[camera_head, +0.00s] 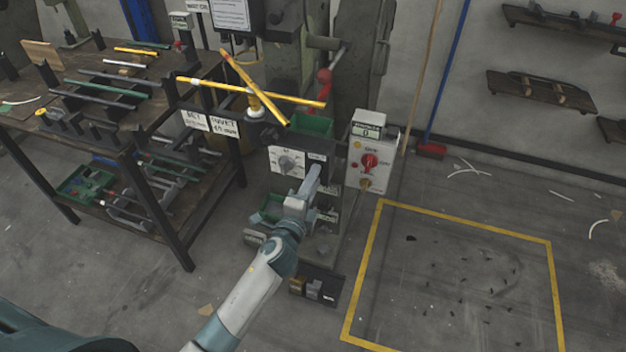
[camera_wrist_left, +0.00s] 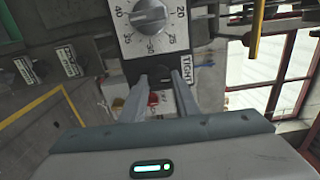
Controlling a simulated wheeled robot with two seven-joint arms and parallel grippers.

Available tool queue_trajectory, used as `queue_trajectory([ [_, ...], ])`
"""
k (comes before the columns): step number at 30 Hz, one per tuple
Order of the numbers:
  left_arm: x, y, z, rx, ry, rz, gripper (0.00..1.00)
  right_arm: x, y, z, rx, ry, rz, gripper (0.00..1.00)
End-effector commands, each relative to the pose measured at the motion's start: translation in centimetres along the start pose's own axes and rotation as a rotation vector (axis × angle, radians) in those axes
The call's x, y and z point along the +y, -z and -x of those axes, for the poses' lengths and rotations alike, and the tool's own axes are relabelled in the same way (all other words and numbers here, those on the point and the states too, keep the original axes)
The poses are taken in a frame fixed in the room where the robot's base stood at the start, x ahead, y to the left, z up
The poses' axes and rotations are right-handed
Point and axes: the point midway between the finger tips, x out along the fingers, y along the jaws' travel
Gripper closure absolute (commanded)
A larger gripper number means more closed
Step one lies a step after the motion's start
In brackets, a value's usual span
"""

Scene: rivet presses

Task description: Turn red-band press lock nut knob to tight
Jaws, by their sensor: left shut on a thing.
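The press (camera_head: 300,105) stands at the middle of the head view, with a white dial (camera_head: 288,162) on its front. The dial (camera_wrist_left: 150,20) fills the top of the left wrist view, with numbers around a grey pointer knob. Below it is a dark block with a TIGHT label (camera_wrist_left: 190,70) at its right. My left gripper (camera_wrist_left: 163,76) reaches this block just under the dial, shut on what appears to be the lock nut knob; the knob itself is mostly hidden. My left gripper also shows in the head view (camera_head: 315,172). My right gripper is not in view.
A control box (camera_head: 372,150) with a red knob stands just right of the press. Yellow bars (camera_head: 255,95) cross above the dial. A workbench (camera_head: 110,125) with rods is at the left. The yellow-outlined floor area (camera_head: 460,270) at the right is clear of large objects.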

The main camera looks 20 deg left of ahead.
Motion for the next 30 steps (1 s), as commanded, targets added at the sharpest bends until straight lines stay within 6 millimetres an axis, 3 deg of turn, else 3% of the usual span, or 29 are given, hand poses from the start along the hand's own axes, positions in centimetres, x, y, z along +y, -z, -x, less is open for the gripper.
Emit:
queue_trajectory([
  [1,0.0,0.1,0.0,0.002,0.000,-0.002,0.70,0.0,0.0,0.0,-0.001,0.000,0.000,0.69],
  [3,0.0,0.1,0.0,0.002,0.000,-0.001,0.53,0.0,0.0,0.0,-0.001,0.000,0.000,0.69],
  [17,0.1,0.0,0.5,0.001,0.000,0.000,0.53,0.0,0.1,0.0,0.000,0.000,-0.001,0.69],
  [23,0.1,0.0,2.4,0.001,-0.001,0.000,0.53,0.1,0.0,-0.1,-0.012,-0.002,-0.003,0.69],
  [30,0.3,0.0,6.5,0.001,-0.002,0.000,0.53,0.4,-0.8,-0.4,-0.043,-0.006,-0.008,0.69],
])
